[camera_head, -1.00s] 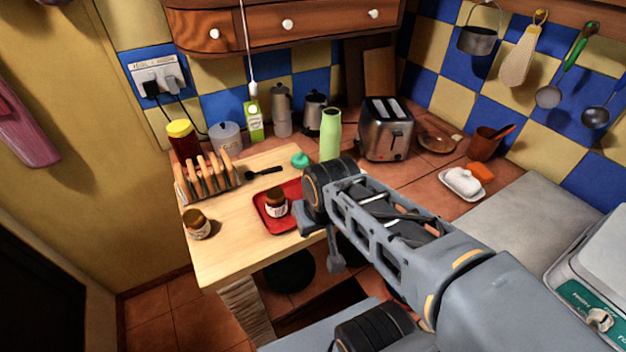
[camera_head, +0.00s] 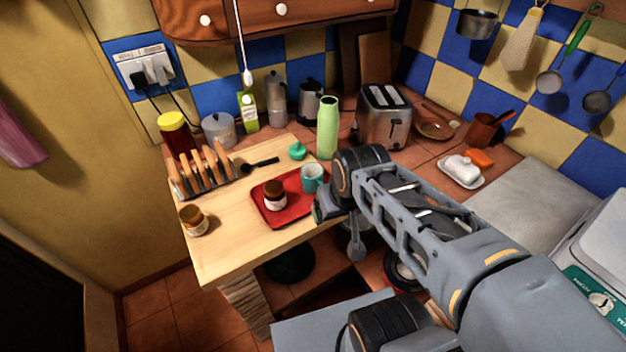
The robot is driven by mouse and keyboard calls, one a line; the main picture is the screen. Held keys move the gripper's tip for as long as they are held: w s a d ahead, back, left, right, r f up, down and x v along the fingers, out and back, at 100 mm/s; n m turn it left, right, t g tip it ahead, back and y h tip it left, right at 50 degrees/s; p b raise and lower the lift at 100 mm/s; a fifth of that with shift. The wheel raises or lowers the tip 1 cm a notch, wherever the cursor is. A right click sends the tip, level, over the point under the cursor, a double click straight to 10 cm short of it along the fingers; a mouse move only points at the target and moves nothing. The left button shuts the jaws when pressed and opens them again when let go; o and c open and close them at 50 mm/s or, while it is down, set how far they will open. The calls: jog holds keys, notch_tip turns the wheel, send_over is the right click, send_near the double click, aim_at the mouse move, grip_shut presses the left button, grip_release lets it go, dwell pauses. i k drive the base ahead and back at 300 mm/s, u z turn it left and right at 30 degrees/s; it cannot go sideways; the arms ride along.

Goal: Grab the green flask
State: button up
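The green flask (camera_head: 327,128), a tall light-green bottle with a narrower neck, stands upright on the tiled counter, left of the toaster. Its base is just behind the wooden top. My gripper (camera_head: 328,210) is at the end of my arm, in front of and below the flask, by the right edge of the red tray. It is apart from the flask in the picture. My own arm links largely hide it, and its fingers cannot be made out.
A toaster (camera_head: 384,118) stands right of the flask. A teal mug (camera_head: 312,178) and a jar (camera_head: 274,195) are on the red tray (camera_head: 270,217). A teal object (camera_head: 298,151) lies left of the flask. A toast rack (camera_head: 203,175) stands further left.

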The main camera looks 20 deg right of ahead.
aim_at(327, 115)
jog(key=z, duration=0.05)
jog(key=k, duration=1.1)
jog(key=u, duration=1)
jog(key=i, duration=1.15)
jog(key=z, duration=0.3)
